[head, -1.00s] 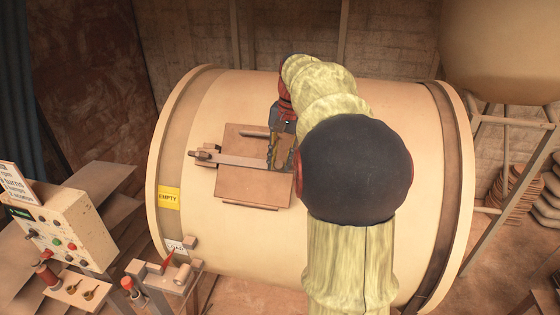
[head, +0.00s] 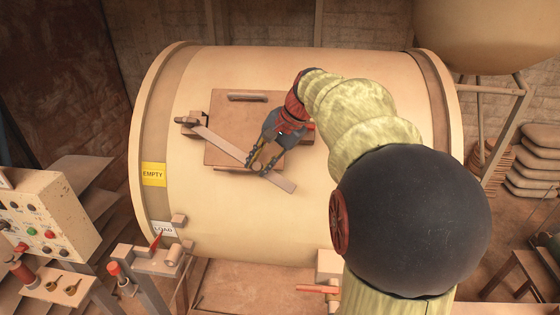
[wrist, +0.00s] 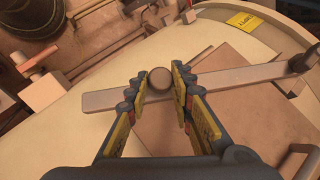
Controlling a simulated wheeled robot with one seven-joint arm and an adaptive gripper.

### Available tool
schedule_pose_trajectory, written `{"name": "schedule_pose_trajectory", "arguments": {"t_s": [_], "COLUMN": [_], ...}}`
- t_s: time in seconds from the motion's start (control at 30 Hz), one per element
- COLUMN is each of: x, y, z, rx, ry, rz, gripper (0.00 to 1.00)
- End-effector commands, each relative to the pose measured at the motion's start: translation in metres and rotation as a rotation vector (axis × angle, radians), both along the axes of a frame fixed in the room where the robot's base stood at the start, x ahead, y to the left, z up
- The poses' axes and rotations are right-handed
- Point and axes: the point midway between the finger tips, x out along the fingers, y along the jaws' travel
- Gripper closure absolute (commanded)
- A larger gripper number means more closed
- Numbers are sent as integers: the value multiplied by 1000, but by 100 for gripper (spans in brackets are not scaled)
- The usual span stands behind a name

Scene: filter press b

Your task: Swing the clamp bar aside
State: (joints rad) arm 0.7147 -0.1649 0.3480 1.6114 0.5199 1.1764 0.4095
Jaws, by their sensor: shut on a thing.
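The clamp bar (head: 222,142) is a long flat bar on the drum. It slants from its pivot bracket (head: 192,124) at upper left, across the square hatch plate (head: 226,107), to a free end beyond the plate's lower right corner. The bar also shows in the wrist view (wrist: 240,78), with a round knob (wrist: 160,82) standing on it near its free end. My gripper (head: 262,168) is shut on this knob, one finger on each side in the wrist view.
The drum (head: 310,220) has a yellow EMPTY label (head: 153,174) and a LOAD label (head: 163,229) at left. A control box (head: 45,220) stands at lower left. A bracket with a red lever (head: 157,243) is at the drum's front. The hatch carries a handle (head: 247,97).

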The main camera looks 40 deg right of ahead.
Motion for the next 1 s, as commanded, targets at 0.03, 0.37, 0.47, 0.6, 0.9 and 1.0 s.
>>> {"name": "schedule_pose_trajectory", "arguments": {"t_s": [0.03, 0.37, 0.47, 0.6, 0.9, 1.0], "x": [0, 9, 14, 24, 54, 64], "y": [11, 69, 87, 113, 164, 177], "z": [-17, -59, -71, -84, -104, -107], "rx": [19, 151, 191, 248, 364, 395], "ry": [-21, -177, -222, -290, -423, -460], "rz": [-19, -192, -246, -323, -483, -527], "gripper": [100, 100, 100, 100, 100, 100]}}
